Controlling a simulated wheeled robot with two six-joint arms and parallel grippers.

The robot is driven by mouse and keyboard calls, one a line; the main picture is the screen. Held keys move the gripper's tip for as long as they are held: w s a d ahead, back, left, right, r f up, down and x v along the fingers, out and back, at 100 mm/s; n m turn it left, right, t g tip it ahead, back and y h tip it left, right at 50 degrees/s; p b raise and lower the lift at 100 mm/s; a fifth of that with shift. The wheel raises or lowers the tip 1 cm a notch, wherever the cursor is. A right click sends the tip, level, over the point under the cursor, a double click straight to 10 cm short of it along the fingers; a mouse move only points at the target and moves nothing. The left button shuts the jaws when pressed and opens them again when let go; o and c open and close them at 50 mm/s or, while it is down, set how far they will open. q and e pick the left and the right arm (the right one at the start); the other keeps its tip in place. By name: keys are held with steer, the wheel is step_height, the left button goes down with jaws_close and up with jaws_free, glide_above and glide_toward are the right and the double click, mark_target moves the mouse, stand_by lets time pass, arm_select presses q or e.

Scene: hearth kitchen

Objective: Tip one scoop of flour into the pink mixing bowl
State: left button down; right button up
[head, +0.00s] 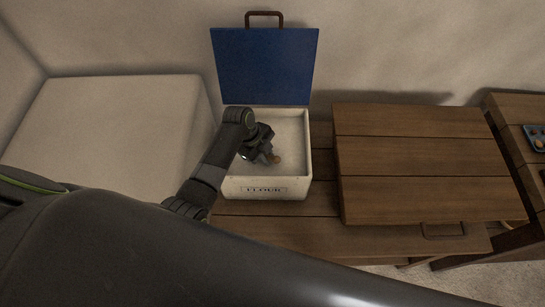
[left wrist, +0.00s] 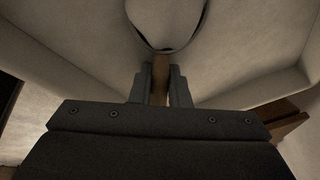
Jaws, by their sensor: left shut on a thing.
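The white flour box (head: 264,188), lettered FLOUR on its front, stands on the wooden bench with its blue lid (head: 264,66) up. My left gripper (head: 265,152) is down inside the box, over the pale flour (head: 289,125). In the left wrist view my left gripper (left wrist: 160,83) is shut on the wooden handle of the scoop (left wrist: 160,67). The scoop's rounded metal rim shows ahead of the fingers, against the pale flour; how full it is I cannot tell. The pink mixing bowl is not in view. My right gripper is not in view.
A raised wooden panel (head: 420,155) with a handle lies to the right of the box and is bare. A pale padded block (head: 110,125) is at the left. The box walls surround my gripper.

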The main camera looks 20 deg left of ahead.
arm_select(q)
steer(key=shift+w+a+f+y, duration=0.1)
steer(key=shift+w+a+y, duration=0.05)
steer(key=shift+a+y, duration=0.2)
steer(key=r+y+p, duration=0.1)
steer(key=p, duration=0.1)
steer(key=r+p, duration=0.2)
steer(key=shift+w+a+t+y, duration=0.1)
steer(key=shift+a+t+y, duration=0.1)
steer(key=shift+t+y, duration=0.2)
steer(key=shift+y, duration=0.35)
steer(key=r+p, duration=0.4)
steer(key=p, duration=0.1)
steer(key=d+r+p, duration=0.1)
steer(key=r+p, duration=0.1)
steer(key=p, duration=0.1)
steer(key=shift+s+r, duration=0.2)
steer(key=shift+r, duration=0.05)
steer(key=shift+r+p, duration=0.55)
steer(key=shift+p, duration=0.1)
steer(key=shift+s+f, duration=0.1)
steer(key=shift+s, duration=0.05)
